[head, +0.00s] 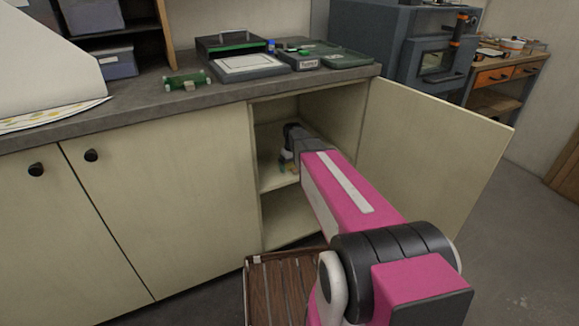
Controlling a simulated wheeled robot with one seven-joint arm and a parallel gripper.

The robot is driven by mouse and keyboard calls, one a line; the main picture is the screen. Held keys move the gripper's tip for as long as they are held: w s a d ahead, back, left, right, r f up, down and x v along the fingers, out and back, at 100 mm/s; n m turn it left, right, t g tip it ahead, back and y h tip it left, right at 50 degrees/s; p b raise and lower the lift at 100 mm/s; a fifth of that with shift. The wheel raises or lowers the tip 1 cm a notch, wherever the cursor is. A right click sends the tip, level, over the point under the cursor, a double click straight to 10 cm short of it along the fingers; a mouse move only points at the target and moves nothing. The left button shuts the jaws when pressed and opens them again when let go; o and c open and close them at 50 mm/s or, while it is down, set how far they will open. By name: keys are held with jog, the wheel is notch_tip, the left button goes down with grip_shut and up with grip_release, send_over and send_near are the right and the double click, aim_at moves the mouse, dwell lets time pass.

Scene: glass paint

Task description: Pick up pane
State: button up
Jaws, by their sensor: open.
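My pink arm reaches into the open cabinet (261,215). My gripper (288,152) is inside it, above the middle shelf (272,182), and is open. Its fingertips are small and dark here, and the wrist partly covers them. I cannot make out a pane in this view. Much of the cabinet's inside is hidden by my arm and in shadow.
The cabinet door (430,160) stands open to the right of my arm. The grey countertop (130,105) above holds a framed tray (245,68) and green boxes (335,57). A wooden slatted rack (275,290) stands below. Grey floor is clear at right.

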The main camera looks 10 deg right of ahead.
jog(key=shift+f, duration=0.25)
jog(key=c, duration=0.7)
jog(key=shift+o, duration=0.2)
jog(key=shift+r, duration=0.15)
jog(key=shift+r, duration=0.5)
jog(key=r, duration=0.1)
jog(key=s+r, duration=0.1)
jog(key=r, duration=0.1)
jog(key=shift+s+r, duration=0.15)
jog(key=shift+r, duration=0.1)
jog(key=s+a+r, duration=0.2)
jog(key=s+r, duration=0.7)
jog(key=s, duration=0.1)
jog(key=shift+r, duration=0.15)
